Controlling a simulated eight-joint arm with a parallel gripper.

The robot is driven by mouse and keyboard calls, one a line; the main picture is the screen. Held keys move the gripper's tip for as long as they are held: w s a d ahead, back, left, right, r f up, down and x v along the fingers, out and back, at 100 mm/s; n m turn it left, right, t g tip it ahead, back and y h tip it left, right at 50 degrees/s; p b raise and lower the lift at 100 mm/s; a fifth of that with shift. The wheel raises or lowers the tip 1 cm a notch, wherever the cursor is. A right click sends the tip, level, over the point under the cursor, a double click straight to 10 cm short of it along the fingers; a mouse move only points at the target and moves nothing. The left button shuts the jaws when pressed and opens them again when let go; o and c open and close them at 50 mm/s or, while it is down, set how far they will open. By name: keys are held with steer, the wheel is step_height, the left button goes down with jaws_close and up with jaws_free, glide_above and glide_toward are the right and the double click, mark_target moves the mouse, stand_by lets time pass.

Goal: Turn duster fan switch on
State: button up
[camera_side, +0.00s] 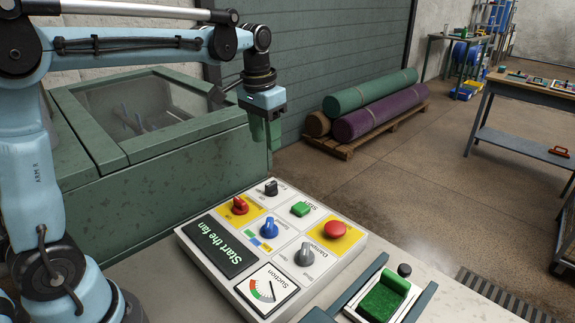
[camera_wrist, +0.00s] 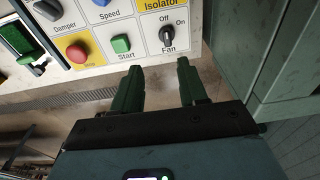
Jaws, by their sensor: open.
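The fan switch is a small black rotary knob (camera_wrist: 168,32) on the white control panel, labelled Fan, with Off above it and On to its upper right. Its pointer appears to face Off. In the side view the fan switch (camera_side: 271,188) is at the panel's far corner. My gripper (camera_side: 266,136) hangs above and behind that corner, pointing down, apart from the panel. In the wrist view my gripper (camera_wrist: 159,67) has its two green fingers spread, with nothing between them. The knob lies just beyond the fingertips, untouched.
Near the fan switch are the green Start button (camera_side: 300,208), red isolator knob (camera_side: 239,206), blue speed knob (camera_side: 269,228), grey damper knob (camera_side: 304,255) and red button (camera_side: 335,230). The display (camera_side: 219,244) reads "Start the fan". A green machine housing (camera_side: 180,160) stands close left.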

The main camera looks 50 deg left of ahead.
mark_target(271, 183)
steer(key=shift+g, duration=0.6)
steer(key=f, duration=0.4)
steer(key=w+a+f, duration=0.1)
steer(key=f, duration=0.3)
steer(key=w+f, duration=0.1)
steer(key=f, duration=0.4)
steer(key=shift+w+a, duration=0.2)
steer(key=shift+a, duration=0.05)
jaws_close()
